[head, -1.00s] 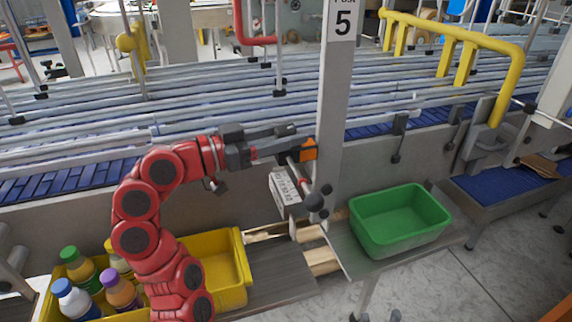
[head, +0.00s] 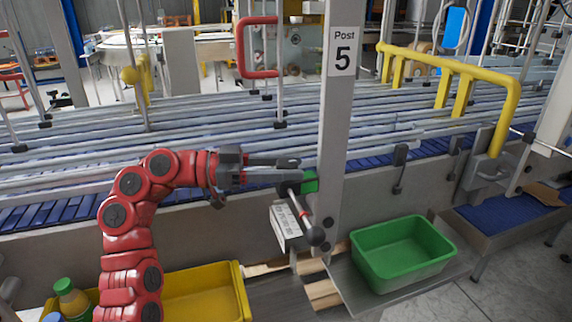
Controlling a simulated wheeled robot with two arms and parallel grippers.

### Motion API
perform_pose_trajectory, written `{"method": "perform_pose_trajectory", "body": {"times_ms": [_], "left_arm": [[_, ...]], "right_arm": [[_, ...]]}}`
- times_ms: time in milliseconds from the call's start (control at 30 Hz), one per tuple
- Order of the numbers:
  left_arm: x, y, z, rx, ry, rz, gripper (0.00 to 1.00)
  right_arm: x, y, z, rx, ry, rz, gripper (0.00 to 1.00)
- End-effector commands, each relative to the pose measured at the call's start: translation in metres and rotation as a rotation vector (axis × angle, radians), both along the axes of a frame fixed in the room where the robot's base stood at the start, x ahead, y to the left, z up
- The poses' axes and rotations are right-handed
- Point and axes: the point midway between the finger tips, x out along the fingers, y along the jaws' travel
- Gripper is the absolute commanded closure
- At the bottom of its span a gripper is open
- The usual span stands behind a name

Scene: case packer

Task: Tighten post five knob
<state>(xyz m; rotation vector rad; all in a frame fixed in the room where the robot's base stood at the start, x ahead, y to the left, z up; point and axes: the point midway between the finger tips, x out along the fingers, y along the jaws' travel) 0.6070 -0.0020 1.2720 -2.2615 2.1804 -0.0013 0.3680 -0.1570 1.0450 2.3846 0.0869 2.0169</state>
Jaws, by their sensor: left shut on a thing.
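Post five is a grey upright (head: 333,130) with a white "Post 5" sign (head: 342,51) near its top. At its left side, below the sign, is a small green part (head: 311,182) of the knob fitting. My left gripper (head: 301,169) reaches in from the left and is shut on the knob at this fitting. The dark fingers hide much of the knob. A rod with a red band and a black ball end (head: 314,236) slants down from just below the fingers. My right gripper is not in view.
A white printed box (head: 285,225) sits just below the gripper. A green bin (head: 402,268) stands right of the post. A yellow crate (head: 243,290) with bottles is at lower left. The roller conveyor runs behind, with a yellow rail (head: 458,50) at right.

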Motion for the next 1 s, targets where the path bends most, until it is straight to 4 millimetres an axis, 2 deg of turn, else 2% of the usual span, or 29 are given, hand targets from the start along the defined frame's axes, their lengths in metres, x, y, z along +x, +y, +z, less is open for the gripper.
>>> {"method": "perform_pose_trajectory", "body": {"times_ms": [267, 300, 467, 800, 867, 1000], "left_arm": [[0.0, -0.001, -0.001, 0.002, 0.001, -0.003, 1.0], [0.0, -0.001, -0.001, 0.002, 0.001, -0.003, 0.5], [0.0, 0.0, -0.001, 0.001, 0.001, -0.001, 0.22], [0.0, 0.003, 0.001, 0.0, 0.001, 0.001, 0.22], [0.001, 0.008, 0.003, 0.0, 0.002, 0.003, 0.22], [-0.001, 0.033, 0.007, 0.001, 0.003, 0.003, 0.22]], "right_arm": [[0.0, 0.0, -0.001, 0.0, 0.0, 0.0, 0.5], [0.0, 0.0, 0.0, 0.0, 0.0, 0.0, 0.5], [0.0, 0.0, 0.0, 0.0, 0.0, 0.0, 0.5], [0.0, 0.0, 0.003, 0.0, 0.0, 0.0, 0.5], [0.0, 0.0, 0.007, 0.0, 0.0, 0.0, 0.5], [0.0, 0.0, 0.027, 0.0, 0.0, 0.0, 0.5]]}}
